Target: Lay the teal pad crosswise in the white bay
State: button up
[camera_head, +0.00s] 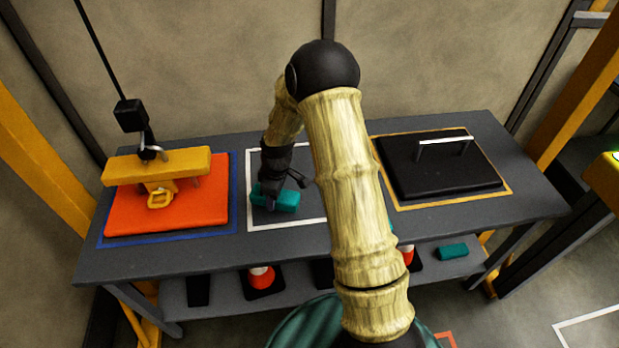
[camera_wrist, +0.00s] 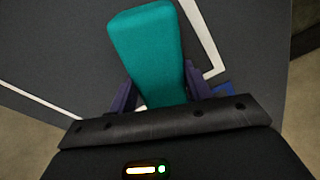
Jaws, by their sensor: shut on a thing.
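The teal pad (camera_head: 285,200) is a small block in the white bay (camera_head: 257,222), a white outline in the middle of the table. My gripper (camera_head: 271,190) is shut on the pad from above, near its left part. In the wrist view the pad (camera_wrist: 150,55) sticks out between the two purple fingers of my gripper (camera_wrist: 160,92). The pad lies left to right in the head view, slightly tilted in line. I cannot tell whether it touches the table. My arm hides the bay's right part.
An orange board (camera_head: 130,215) with a yellow clamp-like piece (camera_head: 160,166) fills the blue bay at left. A black plate (camera_head: 430,175) with a metal handle lies in the orange bay at right. The lower shelf holds cones and another teal block (camera_head: 453,251).

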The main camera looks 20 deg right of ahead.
jog(key=n, duration=0.1)
jog(key=w+n, duration=0.1)
jog(key=n, duration=0.2)
jog(key=shift+w+a+r, duration=0.3)
jog(key=shift+a+r, duration=0.05)
jog(key=shift+r, duration=0.05)
jog(key=w+r+n, duration=0.1)
jog(key=n, duration=0.2)
jog(key=w+r+n+g, duration=0.1)
jog(key=n, duration=0.3)
jog(key=w+r+n+p, duration=0.1)
jog(key=w+n, duration=0.1)
jog(key=n, duration=0.1)
jog(key=shift+d+g, duration=0.3)
jog(key=w+d+r+n+h, duration=0.1)
jog(key=w+d+r+n, duration=0.2)
jog(key=n, duration=0.6)
jog(key=shift+w+d+r+g+p, duration=0.3)
jog(key=shift+w+d+r, duration=0.05)
jog(key=shift+d, duration=0.05)
jog(key=shift+f, duration=3.15)
jog(key=shift+f, duration=1.9)
